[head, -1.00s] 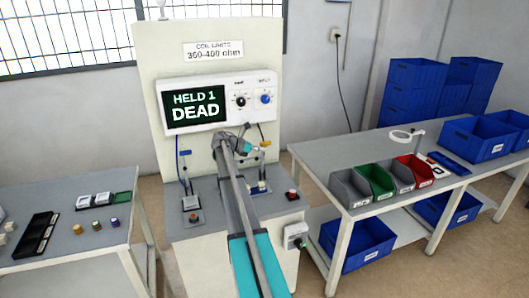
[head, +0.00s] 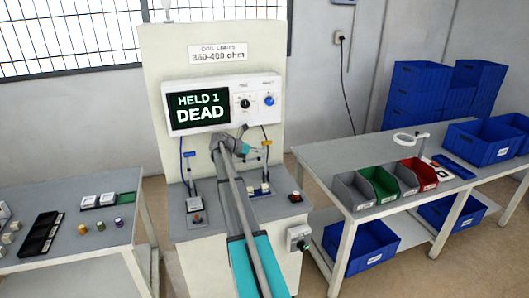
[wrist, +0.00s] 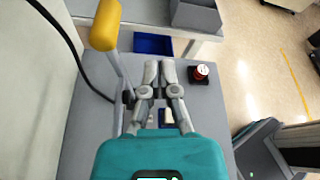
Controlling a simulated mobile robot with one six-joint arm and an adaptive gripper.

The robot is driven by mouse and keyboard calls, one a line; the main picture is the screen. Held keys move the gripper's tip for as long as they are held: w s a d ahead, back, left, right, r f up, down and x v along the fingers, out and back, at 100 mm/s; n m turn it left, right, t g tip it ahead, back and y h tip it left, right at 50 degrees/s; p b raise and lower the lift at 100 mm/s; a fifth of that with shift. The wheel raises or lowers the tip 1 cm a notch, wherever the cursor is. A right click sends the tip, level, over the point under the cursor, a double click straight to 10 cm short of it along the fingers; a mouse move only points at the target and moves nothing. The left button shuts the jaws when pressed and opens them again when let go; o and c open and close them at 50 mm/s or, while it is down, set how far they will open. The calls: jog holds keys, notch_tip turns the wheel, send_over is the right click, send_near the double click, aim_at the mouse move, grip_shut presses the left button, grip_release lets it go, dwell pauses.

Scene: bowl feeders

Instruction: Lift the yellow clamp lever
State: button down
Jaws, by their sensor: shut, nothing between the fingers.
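The yellow clamp lever shows in the wrist view as a rounded yellow handle (wrist: 104,25) on a grey stem, raised at upper left. In the head view its small yellow end (head: 267,143) sits at the right of the test bench, just right of my gripper (head: 246,150). In the wrist view my gripper (wrist: 159,70) is shut and empty, its fingertips together to the right of the stem and apart from the yellow handle. Under the fingers, a dark clamp base and a pale piece (wrist: 167,116) are partly hidden. My arm hides the middle of the bench in the head view.
A blue-handled lever (head: 189,154) stands at the bench's left. A red button (wrist: 201,71) on a black box is right of my fingers. A black cable (wrist: 70,45) runs near the lever. The display (head: 201,108) reads "HELD 1 DEAD". Side tables flank the bench.

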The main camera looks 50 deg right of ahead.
jog(key=w+a, duration=0.5)
jog(key=a, duration=0.4)
jog(key=shift+w, duration=0.4)
jog(key=shift+f, duration=0.1)
jog(key=s+a+f+m+t+y+p, duration=0.2)
jog(key=s+a, duration=0.6)
jog(key=a, duration=0.8)
jog(key=s+a+f+m+t+y+p, duration=0.1)
jog(key=s+a+m+y, duration=0.5)
jog(key=a, duration=1.1)
jog(key=s+a+f+m+t+y+p, duration=0.2)
jog(key=s+a+m, duration=0.4)
jog(key=a, duration=1.1)
jog(key=s+t+y+p, duration=0.1)
jog(key=s+t+y, duration=0.1)
jog(key=s, duration=0.2)
jog(key=shift+s+f+m+t+p, duration=0.3)
jog(key=shift+s+f+p, duration=0.05)
jog(key=shift+s+p, duration=0.05)
